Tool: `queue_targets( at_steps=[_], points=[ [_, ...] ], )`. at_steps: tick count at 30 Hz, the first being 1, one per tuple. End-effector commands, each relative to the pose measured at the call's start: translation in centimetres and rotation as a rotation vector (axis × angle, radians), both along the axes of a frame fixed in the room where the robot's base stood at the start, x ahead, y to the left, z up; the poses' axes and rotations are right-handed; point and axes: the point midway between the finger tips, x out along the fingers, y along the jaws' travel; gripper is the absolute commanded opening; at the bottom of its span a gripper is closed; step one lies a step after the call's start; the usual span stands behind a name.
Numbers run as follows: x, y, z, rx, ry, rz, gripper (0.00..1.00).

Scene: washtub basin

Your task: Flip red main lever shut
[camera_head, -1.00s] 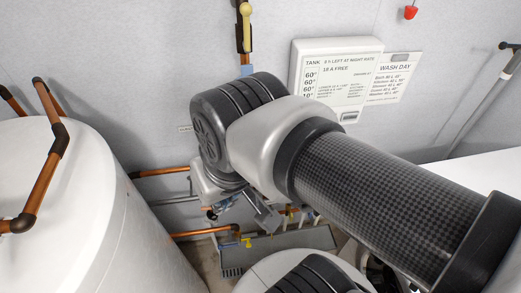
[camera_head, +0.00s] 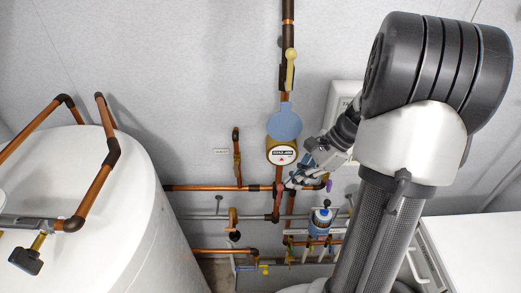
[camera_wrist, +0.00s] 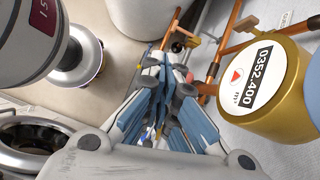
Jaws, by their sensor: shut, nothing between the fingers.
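My gripper (camera_head: 291,184) is beside the copper pipes on the back wall, just below and right of the round brass meter (camera_head: 281,157). In the wrist view my gripper (camera_wrist: 170,65) has its blue-grey fingers together with nothing held between them. I cannot make out the red main lever clearly; a small reddish patch (camera_head: 279,188) shows at the fingertips, and the gripper partly covers this spot. Whether the fingers touch it, and how the lever is turned, I cannot tell. The meter (camera_wrist: 290,105) fills the right of the wrist view.
A yellow lever (camera_head: 290,68) sits on the vertical pipe above the meter's raised blue lid (camera_head: 284,125). A horizontal copper pipe (camera_head: 215,187) runs left of the gripper. A blue-and-white fitting (camera_head: 320,222) stands below right. A white tank (camera_head: 100,210) fills the left.

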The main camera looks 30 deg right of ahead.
Motion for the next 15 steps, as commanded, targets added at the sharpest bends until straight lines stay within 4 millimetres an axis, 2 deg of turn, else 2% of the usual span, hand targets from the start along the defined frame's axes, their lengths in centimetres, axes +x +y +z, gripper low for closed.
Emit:
queue_targets(
  at_steps=[1,3,9,15],
  points=[
    [-0.5,-1.7,-0.7,0.045,0.008,-0.073,0.0],
    [-1.1,-3.8,-1.8,0.1,0.009,-0.161,0.0],
    [-3.1,-8.8,-4.3,0.199,-0.024,-0.338,0.0],
    [-4.2,-11.1,-5.3,0.221,-0.062,-0.387,0.0]
  ],
)
